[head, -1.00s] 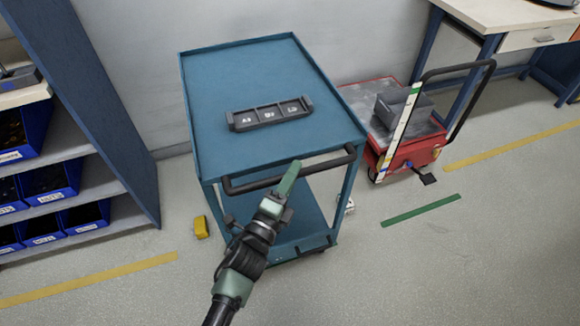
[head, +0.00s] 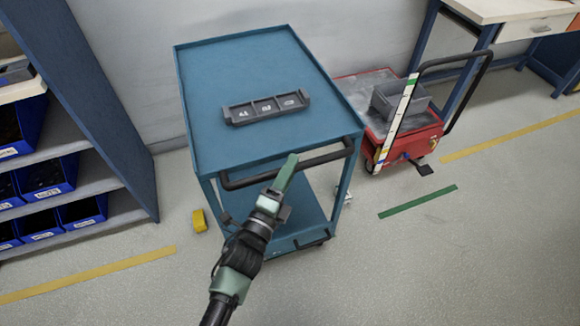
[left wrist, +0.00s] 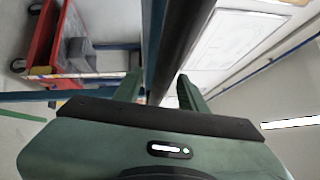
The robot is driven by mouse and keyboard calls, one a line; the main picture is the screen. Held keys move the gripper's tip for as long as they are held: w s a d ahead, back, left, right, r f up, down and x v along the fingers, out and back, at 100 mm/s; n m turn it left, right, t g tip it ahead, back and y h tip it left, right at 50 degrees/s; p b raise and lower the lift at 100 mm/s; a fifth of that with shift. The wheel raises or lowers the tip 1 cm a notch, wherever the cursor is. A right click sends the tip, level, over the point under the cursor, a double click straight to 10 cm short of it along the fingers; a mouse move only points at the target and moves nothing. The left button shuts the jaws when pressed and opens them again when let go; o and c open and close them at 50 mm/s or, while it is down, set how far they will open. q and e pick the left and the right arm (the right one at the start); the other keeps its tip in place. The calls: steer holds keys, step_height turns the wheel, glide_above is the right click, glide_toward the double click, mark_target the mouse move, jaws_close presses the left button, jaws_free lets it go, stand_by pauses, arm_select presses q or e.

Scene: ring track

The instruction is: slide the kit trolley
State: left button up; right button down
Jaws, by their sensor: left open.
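The kit trolley (head: 235,70) is a blue two-shelf cart standing by the wall. A black bar handle (head: 325,157) runs along its near side. A dark grey tray (head: 267,107) with three labelled compartments lies on its top shelf. My left gripper (head: 286,172) is at the middle of the handle, its green fingers pointing toward the trolley. In the left wrist view, the fingers (left wrist: 160,90) are apart, and the dark handle bar (left wrist: 183,40) passes between them. I cannot tell whether a finger touches the bar. My right gripper is not in view.
A red cart (head: 400,143) with a grey bin (head: 400,100) stands close to the trolley's right. A shelf unit (head: 115,110) with blue bins is at the left. A small yellow object (head: 199,220) lies on the floor. Floor in front is clear, with yellow and green strips.

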arm_select(q)
steer(key=v, duration=0.7)
steer(key=shift+s+a+f, duration=0.1)
steer(key=shift+f, duration=0.05)
steer(key=s+a+f+n+g+y+p, duration=0.1)
steer(key=s+a+f+n+g+y, duration=0.2)
steer(key=f, duration=0.7)
steer(key=s+a+f+n+g+y, duration=0.1)
steer(key=s+a+f+n+g, duration=0.25)
steer(key=f, duration=0.75)
steer(key=s+a+f+n+g+y+p, duration=0.1)
steer(key=s+a+f+n+y, duration=0.2)
steer(key=f+n, duration=0.5)
steer(key=s+a+f+n+g, duration=0.2)
steer(key=s+a+f+g, duration=0.1)
steer(key=s, duration=0.6)
steer(key=s+a+f+n+g+y, duration=0.1)
steer(key=s+a+f+n+g, duration=0.2)
steer(key=s+a+f, duration=0.2)
steer(key=s+a+f+n+g+y+p, duration=0.1)
steer(key=s+a+f+n+g, duration=0.2)
steer(key=s+f, duration=0.6)
steer(key=s+a, duration=0.1)
steer(key=s, duration=0.4)
steer(key=shift+a+f, duration=0.1)
